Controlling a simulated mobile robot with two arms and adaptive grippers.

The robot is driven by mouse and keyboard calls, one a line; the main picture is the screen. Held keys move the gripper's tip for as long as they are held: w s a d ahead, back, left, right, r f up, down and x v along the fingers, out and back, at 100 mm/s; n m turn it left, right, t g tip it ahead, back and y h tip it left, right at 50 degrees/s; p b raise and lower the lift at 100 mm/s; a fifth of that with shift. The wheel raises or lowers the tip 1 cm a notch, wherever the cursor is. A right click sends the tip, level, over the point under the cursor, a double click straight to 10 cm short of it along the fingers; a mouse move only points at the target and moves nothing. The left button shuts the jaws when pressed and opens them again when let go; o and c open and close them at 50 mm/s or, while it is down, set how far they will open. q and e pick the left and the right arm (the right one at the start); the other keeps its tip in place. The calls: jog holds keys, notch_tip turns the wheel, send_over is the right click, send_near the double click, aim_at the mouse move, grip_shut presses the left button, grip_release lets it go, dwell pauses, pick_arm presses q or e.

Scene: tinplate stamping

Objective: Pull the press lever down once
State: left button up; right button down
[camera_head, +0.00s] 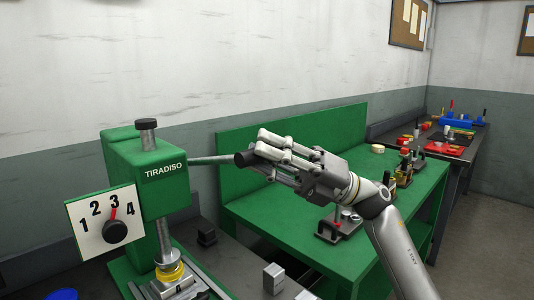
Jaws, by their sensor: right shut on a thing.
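The green press (148,178), marked TIRADISO, stands at the left. Its grey lever (212,160) sticks out to the right from the press head, roughly level, and ends in a black knob (243,159). My right gripper (262,155) is shut on the lever's knob end, its fingers partly covering the knob. A white dial plate (108,218) on the press shows the numbers 1 to 4, with the red pointer near 3. The press ram (164,240) points down above a yellow ring (171,271). My left gripper is not in view.
A green bench (290,218) with a back panel runs behind and below my right arm. A clamp fixture (338,226) and other small tools stand on it. Small metal blocks (273,278) lie at the front. A dark table (455,153) with coloured tools is at the far right.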

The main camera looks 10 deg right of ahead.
jog(key=shift+a+f, duration=0.1)
jog(key=shift+f, duration=0.05)
jog(key=c, duration=1.6)
grip_release()
jog(key=o, duration=0.3)
jog(key=shift+a, duration=0.2)
jog(key=shift+o, duration=0.2)
jog(key=shift+d, duration=0.15)
jog(key=v, duration=1.2)
